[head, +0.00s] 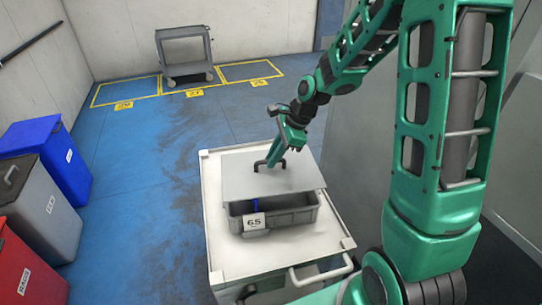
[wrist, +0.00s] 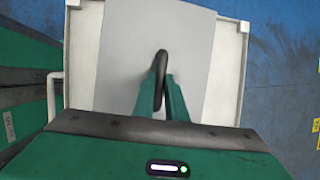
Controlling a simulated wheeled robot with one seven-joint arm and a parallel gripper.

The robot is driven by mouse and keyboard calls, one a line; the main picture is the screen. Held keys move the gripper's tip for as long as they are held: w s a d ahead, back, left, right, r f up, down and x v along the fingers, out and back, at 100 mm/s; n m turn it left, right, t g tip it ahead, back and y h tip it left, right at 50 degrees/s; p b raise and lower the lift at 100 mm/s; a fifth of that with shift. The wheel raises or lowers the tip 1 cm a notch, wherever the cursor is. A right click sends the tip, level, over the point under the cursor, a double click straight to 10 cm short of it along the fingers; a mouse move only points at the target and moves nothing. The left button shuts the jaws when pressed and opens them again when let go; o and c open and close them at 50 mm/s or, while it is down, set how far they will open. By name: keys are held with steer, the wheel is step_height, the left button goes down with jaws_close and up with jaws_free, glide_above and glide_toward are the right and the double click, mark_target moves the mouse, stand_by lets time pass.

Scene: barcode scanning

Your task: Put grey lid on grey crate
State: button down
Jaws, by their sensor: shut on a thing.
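The grey lid (head: 245,177) is a flat panel with a dark handle (wrist: 161,62). My gripper (head: 274,162) is shut on that handle. The lid lies over the back part of the grey crate (head: 290,216), and the crate's front part shows below the lid's front edge. The crate stands on a white cabinet top and carries a label reading 65. Something blue shows inside the crate. I cannot tell whether the lid touches the crate's rim. In the wrist view the lid (wrist: 195,40) covers the crate.
The white cabinet top (head: 222,250) has a raised edge and a front handle (head: 320,272). Blue (head: 45,150), grey (head: 40,205) and red (head: 22,265) bins stand at the left. A grey cart (head: 184,50) stands at the back near yellow floor markings. The blue floor between is clear.

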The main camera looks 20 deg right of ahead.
mark_target(276, 170)
steer(key=shift+f, duration=3.95)
steer(key=c, duration=1.7)
jaws_free()
steer(key=shift+r, duration=4.5)
